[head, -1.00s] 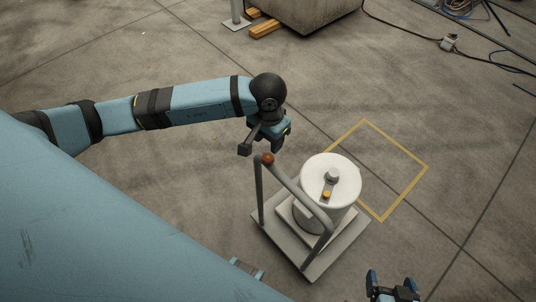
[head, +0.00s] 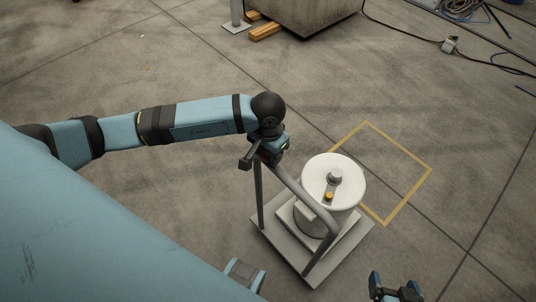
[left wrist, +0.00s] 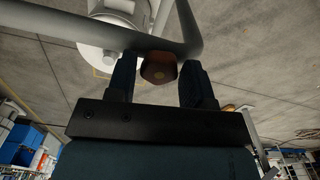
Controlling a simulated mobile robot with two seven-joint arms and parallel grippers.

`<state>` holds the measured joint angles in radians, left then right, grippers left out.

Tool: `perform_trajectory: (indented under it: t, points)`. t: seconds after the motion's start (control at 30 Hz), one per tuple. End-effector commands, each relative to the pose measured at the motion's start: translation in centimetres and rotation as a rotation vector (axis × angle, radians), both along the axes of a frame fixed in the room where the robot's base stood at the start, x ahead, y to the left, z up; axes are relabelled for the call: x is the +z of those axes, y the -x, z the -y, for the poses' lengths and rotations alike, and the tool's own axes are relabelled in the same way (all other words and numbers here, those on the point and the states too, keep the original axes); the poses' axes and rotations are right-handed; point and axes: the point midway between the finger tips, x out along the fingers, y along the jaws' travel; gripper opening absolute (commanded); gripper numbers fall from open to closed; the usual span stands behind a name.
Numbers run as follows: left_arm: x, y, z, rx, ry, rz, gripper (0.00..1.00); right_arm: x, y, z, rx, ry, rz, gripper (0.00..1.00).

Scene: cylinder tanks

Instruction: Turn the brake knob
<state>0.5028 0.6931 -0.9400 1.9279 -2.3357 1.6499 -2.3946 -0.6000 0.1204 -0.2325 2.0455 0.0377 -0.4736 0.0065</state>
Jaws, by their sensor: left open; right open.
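The brake knob (left wrist: 159,68) is a reddish-brown knob on the grey cart handle (head: 304,196). In the left wrist view it lies between the two dark fingers of my left gripper (left wrist: 158,62), with a gap on each side. In the head view the left gripper (head: 270,153) is at the upper left end of the handle and hides the knob. It is open around the knob and not closed on it. My right gripper (head: 396,288) is open and empty at the bottom edge of the head view, away from the cart.
A white-topped cylinder tank (head: 347,171) stands on the cart's flat platform (head: 318,270). A yellow square outline (head: 410,196) is marked on the floor right of the cart. A concrete block (head: 305,15), timbers and cables lie far off. The floor between is clear.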

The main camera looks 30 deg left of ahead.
Motion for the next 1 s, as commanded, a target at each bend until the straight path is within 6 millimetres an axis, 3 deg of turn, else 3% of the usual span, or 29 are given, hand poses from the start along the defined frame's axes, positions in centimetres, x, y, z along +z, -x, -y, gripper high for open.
perform_trajectory:
  t: [0.1, 0.2, 0.37, 0.67, 1.0]
  points:
    - [0.1, 0.0, 0.0, 0.0, 0.0, 0.0, 0.45, 0.1, -0.1, -0.1, -0.001, -0.002, 0.001, 0.9]
    - [0.1, 0.0, 0.0, 0.0, 0.0, 0.0, 0.25, 0.1, -0.1, -0.1, -0.001, -0.003, 0.003, 0.9]
    - [0.0, 0.0, 0.0, 0.014, 0.0, 0.0, 0.25, 0.0, 0.0, -0.1, -0.001, -0.002, 0.002, 0.9]
    - [0.0, 0.0, 0.0, 0.281, 0.001, 0.001, 0.25, -1.0, 0.6, 0.0, 0.001, 0.001, -0.009, 0.9]
    - [0.0, 0.0, 0.0, 0.321, 0.001, 0.0, 0.25, -1.0, 0.5, 0.1, 0.004, 0.005, -0.007, 0.9]
